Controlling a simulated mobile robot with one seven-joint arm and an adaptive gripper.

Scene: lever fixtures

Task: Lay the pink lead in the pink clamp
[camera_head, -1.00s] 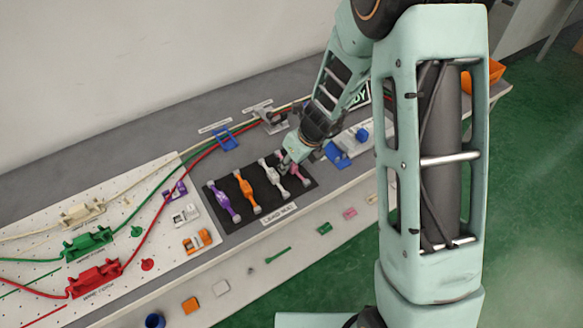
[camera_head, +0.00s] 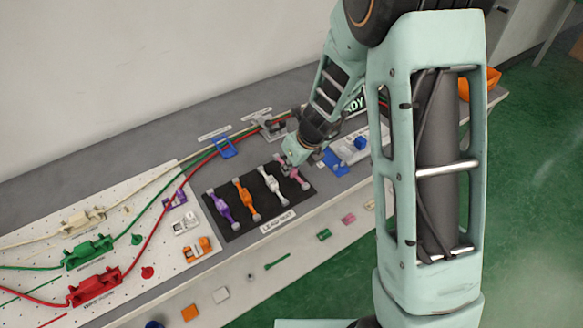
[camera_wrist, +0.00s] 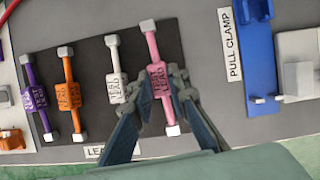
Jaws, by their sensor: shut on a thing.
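The pink lead (camera_wrist: 152,47) lies at the right end of the dark lead mat (camera_wrist: 93,90), with pale end blocks and a label on its middle. It also shows in the head view (camera_head: 303,182), partly hidden by my gripper. My gripper (camera_wrist: 160,88) is shut on the middle of the pink lead, one finger on each side, low over the mat. In the head view my gripper (camera_head: 291,160) is seen from behind and its fingers are hard to make out.
White (camera_wrist: 115,70), orange (camera_wrist: 68,94) and purple (camera_wrist: 38,98) leads lie left of the pink one. A blue pull clamp (camera_wrist: 258,55) stands close on the right. Purple (camera_head: 175,198), white (camera_head: 186,222) and orange (camera_head: 197,249) clamps sit on the pegboard at left.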

